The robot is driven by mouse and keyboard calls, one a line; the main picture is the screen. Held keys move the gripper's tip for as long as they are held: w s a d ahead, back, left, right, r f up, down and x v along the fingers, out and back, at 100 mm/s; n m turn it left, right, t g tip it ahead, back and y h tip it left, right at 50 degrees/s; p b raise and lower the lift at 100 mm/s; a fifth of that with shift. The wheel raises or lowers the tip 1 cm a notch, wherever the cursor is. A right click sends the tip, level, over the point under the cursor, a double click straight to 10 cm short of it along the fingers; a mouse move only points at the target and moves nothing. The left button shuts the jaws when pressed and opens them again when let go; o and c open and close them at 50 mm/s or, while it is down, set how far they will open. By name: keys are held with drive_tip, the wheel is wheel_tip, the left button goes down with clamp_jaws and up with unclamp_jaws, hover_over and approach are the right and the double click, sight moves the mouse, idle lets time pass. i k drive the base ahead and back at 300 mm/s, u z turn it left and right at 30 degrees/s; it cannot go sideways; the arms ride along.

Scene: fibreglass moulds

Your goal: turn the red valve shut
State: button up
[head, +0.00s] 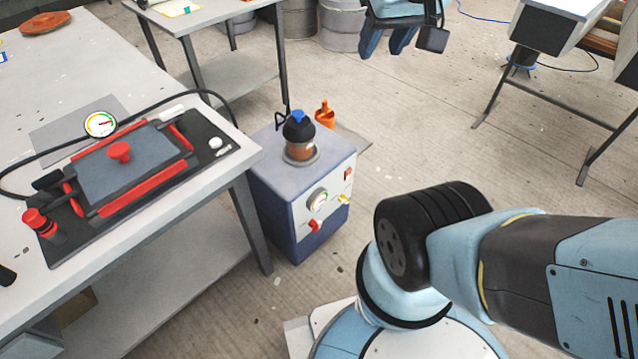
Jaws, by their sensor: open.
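My gripper (386,48) is at the top edge, beyond the cabinet and well apart from the valve. Its two blue fingers are apart with nothing between them. Part of the gripper and the arm leading to it are out of frame.
A jar with a black lid (298,128) stands on the cabinet. A workbench (228,248) on the left carries a grey mould (105,176) with red clamps, a red knob (120,151), a gauge and a black hose. An orange bottle (325,114) stands behind the cabinet. Floor right of it is clear.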

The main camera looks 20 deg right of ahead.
sight(314, 225)
drive_tip(key=z, duration=0.05)
drive_tip(key=k, duration=1.55)
drive_tip(key=z, duration=0.7)
drive_tip(key=i, duration=1)
drive_tip(key=u, duration=0.05)
